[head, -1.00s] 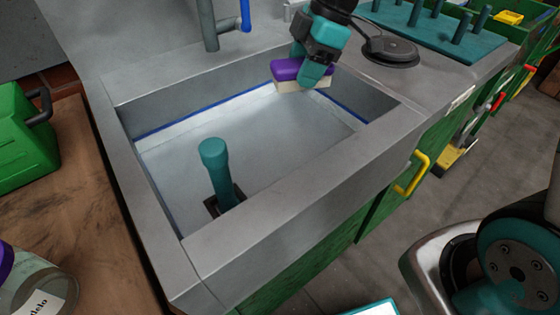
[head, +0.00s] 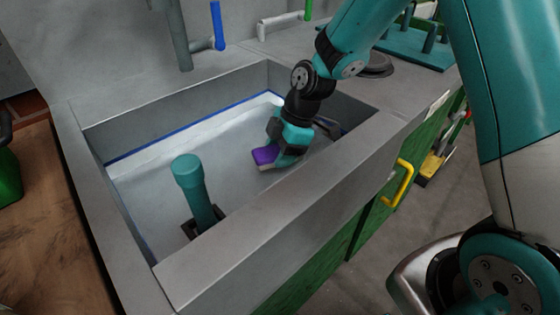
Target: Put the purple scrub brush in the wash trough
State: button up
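The purple scrub brush (head: 264,156), with a pale bristle side below, is inside the grey wash trough (head: 180,277), right of its middle. My gripper (head: 278,151) reaches down into the trough with its fingers around the brush and appears shut on it. The gripper partly hides the brush. Whether the bristles touch the trough floor I cannot tell.
A teal upright post (head: 197,190) stands in the trough, left of the brush. A grey tap pipe (head: 178,38) with a blue lever (head: 217,25) is behind. A dark round disc (head: 376,64) and a teal pegged rack (head: 418,48) lie right. A yellow handle (head: 403,184) is on the green front.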

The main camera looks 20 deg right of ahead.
jog(key=shift+f, duration=1)
jog(key=shift+f, duration=0.1)
jog(key=o, duration=0.9)
jog(key=shift+o, duration=0.2)
